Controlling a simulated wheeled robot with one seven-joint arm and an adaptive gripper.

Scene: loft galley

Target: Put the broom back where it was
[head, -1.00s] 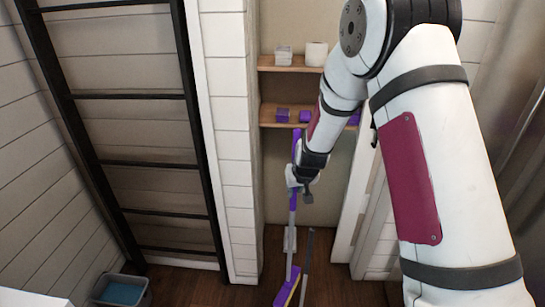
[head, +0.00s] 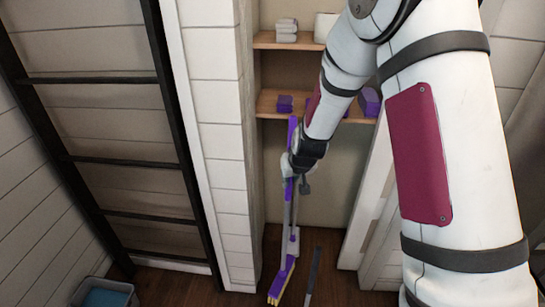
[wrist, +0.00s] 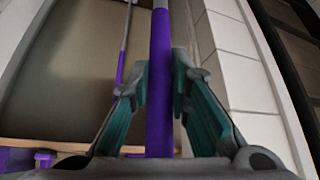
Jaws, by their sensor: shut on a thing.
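The broom has a purple and grey handle (head: 292,130) and a purple head with yellow bristles (head: 281,283) low in front of the alcove. It is nearly upright, leaning slightly. My gripper (head: 291,168) is shut on the upper handle. In the wrist view, the purple handle (wrist: 160,80) runs between the teal fingers of my gripper (wrist: 159,85). I cannot tell whether the bristles touch the floor. The alcove (head: 325,185) is open behind the broom, partly hidden by my arm.
A second pole with a purple grip (wrist: 121,66) stands in the alcove. A light grey tool head (head: 289,246) is just behind the broom. Shelves (head: 270,104) hold purple items above. A black ladder (head: 130,161) and grey bin (head: 105,293) are left. A dark strip (head: 313,272) is right.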

